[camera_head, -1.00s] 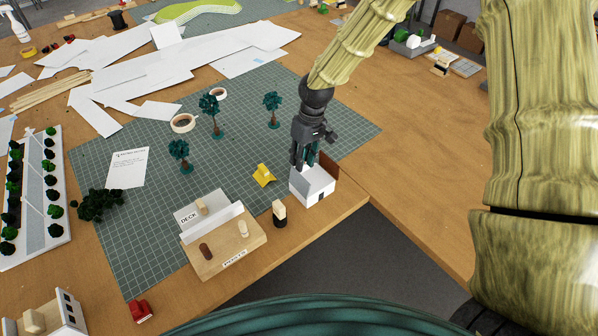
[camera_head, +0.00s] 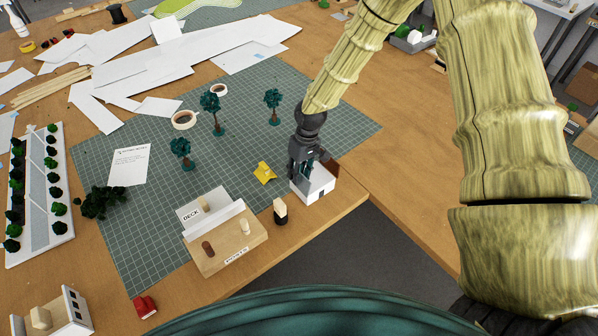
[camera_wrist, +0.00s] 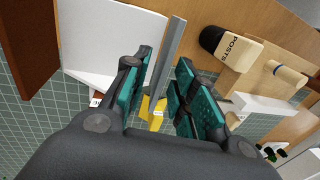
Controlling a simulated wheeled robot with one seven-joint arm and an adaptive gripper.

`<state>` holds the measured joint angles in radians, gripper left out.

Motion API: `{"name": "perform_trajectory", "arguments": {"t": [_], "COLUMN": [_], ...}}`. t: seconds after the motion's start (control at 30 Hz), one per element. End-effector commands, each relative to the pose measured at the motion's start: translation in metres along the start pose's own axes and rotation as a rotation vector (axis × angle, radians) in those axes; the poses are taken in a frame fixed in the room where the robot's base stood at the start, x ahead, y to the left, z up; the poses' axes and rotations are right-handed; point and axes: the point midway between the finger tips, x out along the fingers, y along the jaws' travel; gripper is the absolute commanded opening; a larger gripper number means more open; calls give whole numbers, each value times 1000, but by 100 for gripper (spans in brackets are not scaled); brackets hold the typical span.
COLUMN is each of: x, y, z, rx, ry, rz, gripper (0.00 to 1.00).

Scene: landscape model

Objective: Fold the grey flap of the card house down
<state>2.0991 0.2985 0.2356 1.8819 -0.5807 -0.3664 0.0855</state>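The small white card house (camera_head: 316,190) stands near the table's front edge on the green mat. In the wrist view its white inside (camera_wrist: 108,35) is open to me, with a brown flap (camera_wrist: 25,45) at the left. The grey flap (camera_wrist: 168,62) stands up and shows nearly edge-on in the wrist view. My gripper (camera_wrist: 165,95) is open, with its teal finger pads on either side of the grey flap, nearer on the left. I cannot tell whether a pad touches it. In the head view my gripper (camera_head: 305,172) hangs over the house and hides the grey flap.
A yellow piece (camera_head: 264,172) lies left of the house. A black-based POSTS holder (camera_head: 280,212) stands close by at the front left, beside the deck and posts tray (camera_head: 228,258). Card trees (camera_head: 272,104) stand behind. The wooden table right of the house is clear.

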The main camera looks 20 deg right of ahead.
Motion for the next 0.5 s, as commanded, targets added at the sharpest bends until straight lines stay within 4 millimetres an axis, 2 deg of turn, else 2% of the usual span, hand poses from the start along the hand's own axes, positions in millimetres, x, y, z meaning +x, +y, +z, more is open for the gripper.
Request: {"name": "perform_trajectory", "arguments": {"t": [0.1, 0.23, 0.5], "x": [0, 0, 0], "y": [0, 0, 0], "z": [0, 0, 0], "rx": [0, 0, 0], "ry": [0, 0, -1], "rz": [0, 0, -1], "gripper": [25, 1, 0]}}
